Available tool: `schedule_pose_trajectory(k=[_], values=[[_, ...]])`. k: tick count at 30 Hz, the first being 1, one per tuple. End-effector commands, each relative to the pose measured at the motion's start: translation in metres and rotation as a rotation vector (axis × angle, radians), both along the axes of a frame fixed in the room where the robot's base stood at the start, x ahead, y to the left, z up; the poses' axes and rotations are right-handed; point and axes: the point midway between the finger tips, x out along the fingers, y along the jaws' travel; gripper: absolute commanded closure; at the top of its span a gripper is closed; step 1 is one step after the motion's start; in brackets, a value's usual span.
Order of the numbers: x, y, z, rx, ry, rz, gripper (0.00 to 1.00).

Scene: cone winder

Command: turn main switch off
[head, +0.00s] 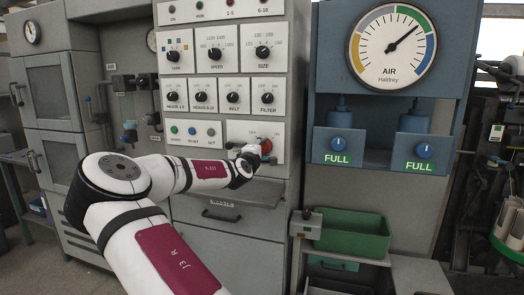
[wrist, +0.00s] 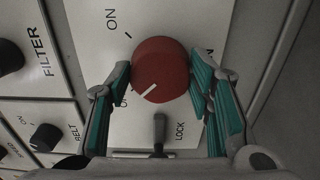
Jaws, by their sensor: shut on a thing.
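The main switch is a round red knob (wrist: 160,68) on a white plate, which also shows in the head view (head: 266,146), partly hidden by my gripper. Its white pointer line points down and left in the wrist view, toward a label mostly hidden by the left finger. An ON label (wrist: 111,19) with a tick is at upper left, and a LOCK label (wrist: 180,131) is below right. My gripper (wrist: 158,73) has its teal-padded fingers on both sides of the knob, shut on it. In the head view my gripper (head: 252,153) is at the panel.
A small grey lever (wrist: 159,135) stands below the knob, between the fingers. Black FILTER (wrist: 11,57) and BELT (wrist: 46,137) knobs are at left. In the head view, a grey ledge (head: 235,189) is below the panel, and a green bin (head: 352,232) stands to the right.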

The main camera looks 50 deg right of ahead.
Motion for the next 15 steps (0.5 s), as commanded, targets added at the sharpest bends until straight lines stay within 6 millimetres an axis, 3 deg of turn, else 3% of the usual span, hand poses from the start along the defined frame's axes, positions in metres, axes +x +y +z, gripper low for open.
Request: schedule_pose_trajectory(k=[6,7,9,15], values=[[0.0009,0.0009,-0.003,0.003,0.007,0.001,0.81],[0.0009,0.0009,-0.003,0.003,0.007,0.001,0.51],[0.0008,0.0009,-0.0028,0.003,0.007,0.001,0.35],[0.0004,0.0004,-0.0016,0.002,0.004,0.0,0.33]])
